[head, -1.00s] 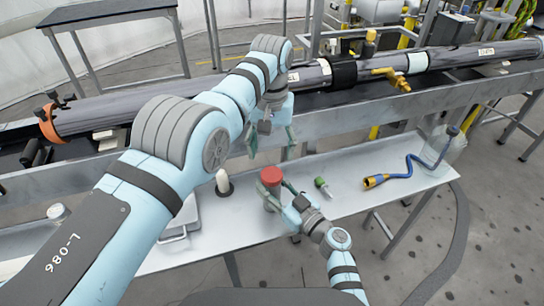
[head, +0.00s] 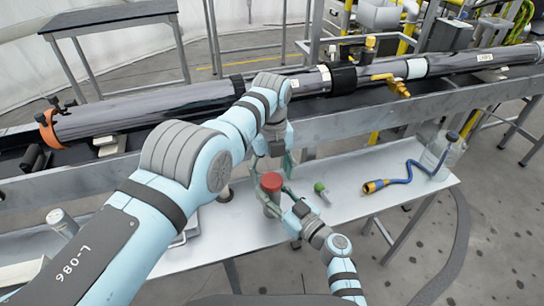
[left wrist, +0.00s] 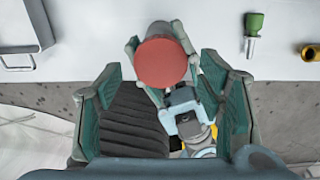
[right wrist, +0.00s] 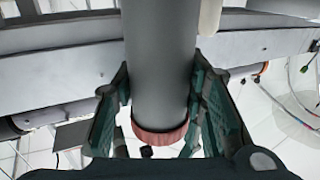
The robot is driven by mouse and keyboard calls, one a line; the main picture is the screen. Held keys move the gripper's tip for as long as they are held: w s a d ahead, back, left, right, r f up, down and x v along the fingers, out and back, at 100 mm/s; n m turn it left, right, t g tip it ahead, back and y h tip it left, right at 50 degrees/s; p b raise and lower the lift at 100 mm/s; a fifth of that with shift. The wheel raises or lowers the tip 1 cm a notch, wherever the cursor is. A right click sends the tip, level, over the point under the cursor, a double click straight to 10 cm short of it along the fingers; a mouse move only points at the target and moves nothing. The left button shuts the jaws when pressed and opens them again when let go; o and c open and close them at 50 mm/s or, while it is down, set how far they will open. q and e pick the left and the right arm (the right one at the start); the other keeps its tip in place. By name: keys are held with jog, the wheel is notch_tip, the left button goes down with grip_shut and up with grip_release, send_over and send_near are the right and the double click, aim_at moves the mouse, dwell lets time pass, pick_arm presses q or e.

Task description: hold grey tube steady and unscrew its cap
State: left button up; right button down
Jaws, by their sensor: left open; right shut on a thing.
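My left gripper (head: 272,164) is open and empty just above the cap, fingers pointing down. In the left wrist view the round red cap (left wrist: 161,62) shows between and beyond the open fingers, nearer the top of the picture. I see no contact between the left fingers and the cap. The tube's lower part is mostly hidden.
A blue cable with a brass end (head: 372,187) and a clear bottle (head: 440,152) are farther right. A long dark cylinder (head: 150,108) lies on a rail behind. My left arm covers much of the table's left side.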

aim_at(272, 197)
pick_arm(q)
notch_tip(272, 197, down, 2)
jog(key=shift+f, duration=0.15)
